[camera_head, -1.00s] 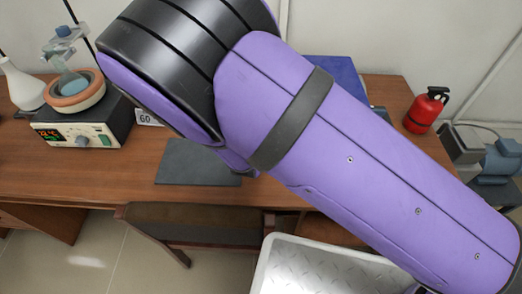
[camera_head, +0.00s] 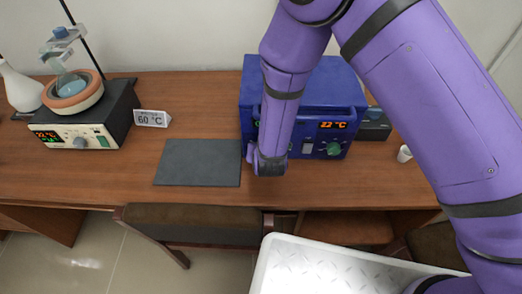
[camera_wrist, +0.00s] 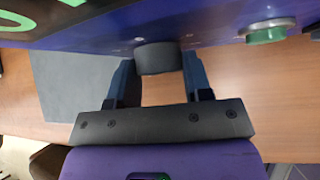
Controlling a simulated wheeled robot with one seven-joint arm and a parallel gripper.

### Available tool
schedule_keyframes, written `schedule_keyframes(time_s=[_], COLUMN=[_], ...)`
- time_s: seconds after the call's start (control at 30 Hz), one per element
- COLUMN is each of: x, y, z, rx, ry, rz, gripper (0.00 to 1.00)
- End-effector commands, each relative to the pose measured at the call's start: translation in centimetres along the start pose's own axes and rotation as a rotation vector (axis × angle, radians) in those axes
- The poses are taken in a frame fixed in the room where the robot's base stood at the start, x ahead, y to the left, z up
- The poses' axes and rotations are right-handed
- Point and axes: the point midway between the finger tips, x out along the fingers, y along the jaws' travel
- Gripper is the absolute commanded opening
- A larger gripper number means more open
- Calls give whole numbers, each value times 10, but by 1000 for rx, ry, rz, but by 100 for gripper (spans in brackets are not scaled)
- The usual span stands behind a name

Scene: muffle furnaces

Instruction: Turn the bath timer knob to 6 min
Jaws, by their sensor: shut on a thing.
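A blue box-shaped device (camera_head: 345,92) stands on the desk, its front panel showing an orange "22 °C" display (camera_head: 333,125) and a green knob (camera_head: 334,148). My gripper (camera_wrist: 157,60) is at the left part of this panel. In the wrist view its two fingers are on either side of a dark round knob (camera_wrist: 155,58) and shut on it. The green knob (camera_wrist: 268,32) is to the right, apart from the fingers. In the head view my arm hides the held knob. I cannot read its setting or any timer label.
A heating unit (camera_head: 118,105) with a flask and orange-rimmed bowl stands at the left. A "60 °C" sign (camera_head: 151,118) and a dark mat (camera_head: 198,163) lie between it and the blue device. A small white cup (camera_head: 404,153) is at the right. A chair (camera_head: 195,222) is in front.

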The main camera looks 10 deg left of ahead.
Motion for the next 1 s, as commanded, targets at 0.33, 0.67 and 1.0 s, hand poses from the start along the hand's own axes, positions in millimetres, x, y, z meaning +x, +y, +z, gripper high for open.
schedule_keyframes(time_s=[0.33, 0.67, 1.0], x=[0, 0, -3], y=[0, 0, 0], z=[0, 0, 0], rx=[11, 11, 11], ry=[0, 0, 0], rz=[12, 11, 11], gripper=[22, 72, 72])
